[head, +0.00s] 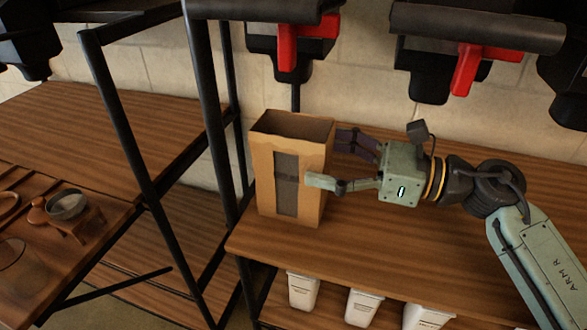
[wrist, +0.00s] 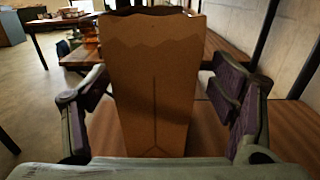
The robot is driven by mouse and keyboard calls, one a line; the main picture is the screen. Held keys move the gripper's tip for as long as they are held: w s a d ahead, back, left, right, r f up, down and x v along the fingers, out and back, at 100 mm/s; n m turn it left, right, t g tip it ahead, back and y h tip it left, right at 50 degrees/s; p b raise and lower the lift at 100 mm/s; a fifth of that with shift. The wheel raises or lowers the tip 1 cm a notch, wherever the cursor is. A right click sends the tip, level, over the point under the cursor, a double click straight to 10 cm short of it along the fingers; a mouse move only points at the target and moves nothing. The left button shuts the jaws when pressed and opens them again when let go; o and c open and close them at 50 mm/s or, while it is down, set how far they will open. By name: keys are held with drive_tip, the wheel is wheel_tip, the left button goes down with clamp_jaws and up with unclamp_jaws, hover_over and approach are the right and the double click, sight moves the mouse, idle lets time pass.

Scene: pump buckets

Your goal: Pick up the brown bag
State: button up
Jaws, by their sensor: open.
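The brown bag (head: 312,188) stands upright and open-topped on the wooden shelf, near its left end, with a dark panel on its front. In the wrist view the bag (wrist: 152,85) fills the middle, its plain side with a vertical crease facing the camera. My gripper (head: 325,160) reaches in from the right, level with the bag's middle. Its fingers are spread, one on the near side of the bag and one on the far side. In the wrist view the gripper (wrist: 160,105) has a finger on each side of the bag, with gaps showing. The far fingertip is partly hidden behind the bag.
A black shelf post (head: 212,110) stands just left of the bag. Black dispensers with red levers (head: 468,70) hang above the shelf (head: 390,245). White containers (head: 363,307) sit below it. A wooden table with a small bowl (head: 68,205) is at the left.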

sight(293, 150)
drive_tip(key=shift+a+r+p, duration=0.25)
drive_tip(key=shift+a+p, duration=0.05)
drive_tip(key=shift+a, duration=0.1)
drive_tip(key=p+x, duration=0.1)
drive_tip(key=x, duration=0.1)
drive_tip(key=p+x, duration=0.1)
drive_tip(key=shift+s+a+r, duration=0.1)
drive_tip(key=shift+a+r, duration=0.15)
drive_tip(key=shift+a, duration=0.15)
drive_tip(key=shift+a+f, duration=0.2)
drive_tip(key=shift+a, duration=0.15)
clamp_jaws()
